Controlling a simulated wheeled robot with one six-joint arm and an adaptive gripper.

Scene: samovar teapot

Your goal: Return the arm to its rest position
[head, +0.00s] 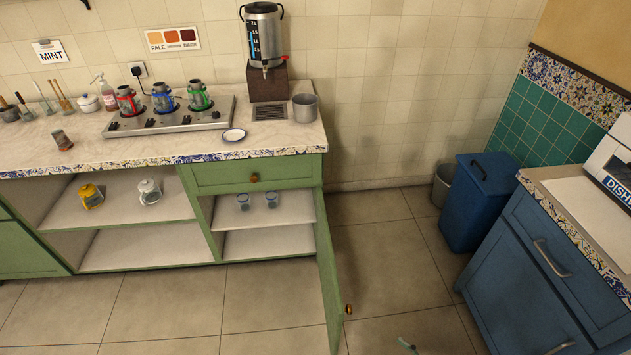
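My arm and gripper cannot be made out in the head view. A small greenish thing (407,345) shows at the bottom edge over the floor, too little of it to tell what it is. The samovar (263,36) stands upright on a brown block (267,81) on the left counter. Three teapots, red (127,101), blue (162,97) and green (198,96), stand on the burner unit (170,121). A small saucer (233,135) and a grey metal pot (305,107) are on the counter.
A green cabinet door (329,275) stands open into the floor space. A blue bin (480,200), grey bucket (443,184) and blue cabinet (535,265) stand right. The middle floor (385,260) is clear.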

